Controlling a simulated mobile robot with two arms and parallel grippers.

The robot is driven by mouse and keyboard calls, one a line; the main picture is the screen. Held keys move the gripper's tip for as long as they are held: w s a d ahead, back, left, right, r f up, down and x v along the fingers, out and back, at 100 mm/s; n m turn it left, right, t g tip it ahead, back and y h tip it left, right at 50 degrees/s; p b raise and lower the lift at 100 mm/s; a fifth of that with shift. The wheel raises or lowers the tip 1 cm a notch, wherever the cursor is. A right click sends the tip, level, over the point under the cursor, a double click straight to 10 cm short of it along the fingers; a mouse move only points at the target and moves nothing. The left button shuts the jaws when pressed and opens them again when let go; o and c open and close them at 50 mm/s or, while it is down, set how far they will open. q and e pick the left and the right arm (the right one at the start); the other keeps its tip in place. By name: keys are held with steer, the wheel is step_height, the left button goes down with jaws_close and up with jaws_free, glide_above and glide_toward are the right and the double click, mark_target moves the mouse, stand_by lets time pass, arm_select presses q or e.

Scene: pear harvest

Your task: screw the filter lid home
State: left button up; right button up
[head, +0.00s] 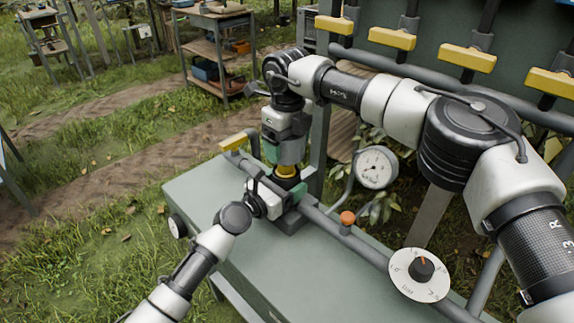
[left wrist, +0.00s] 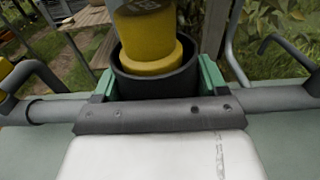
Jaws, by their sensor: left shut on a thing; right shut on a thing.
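The yellow filter lid (head: 287,171) is upright over the dark filter housing (left wrist: 158,86) on the pipe. In the left wrist view the yellow lid (left wrist: 146,38) has its lower, stepped part inside the housing's rim; how deep it sits is hidden. My right gripper (head: 286,160) comes down from above and is shut on the lid. My left gripper (head: 275,195) is low beside the housing. Its green fingertips show on both sides of the housing in the left wrist view, shut on it.
A grey pipe (head: 328,226) with an orange knob (head: 347,217) runs along the green bench (head: 207,198). A pressure gauge (head: 376,168) stands close right of the housing, and a white dial (head: 420,275) is nearer. Yellow handles (head: 390,38) line the panel behind.

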mark_target(287, 167)
arm_select(q)
steer(key=shift+a, duration=0.1)
arm_select(e)
steer(key=shift+f, duration=1.75)
arm_select(q)
steer(key=shift+w, duration=0.1)
arm_select(e)
steer(key=shift+f, duration=0.9)
steer(key=shift+f, duration=0.5)
arm_select(q)
steer(key=c, duration=0.4)
arm_select(e)
steer(key=o, duration=0.5)
steer(key=shift+f, duration=0.1)
steer(key=shift+c, duration=0.2)
arm_select(q)
steer(key=shift+c, duration=0.2)
arm_select(e)
steer(key=o, duration=0.3)
steer(key=shift+o, duration=0.2)
steer(key=shift+r, duration=2.3)
steer(key=shift+r, duration=0.1)
step_height(287, 167, up, 12)
steer(key=shift+f, duration=0.1)
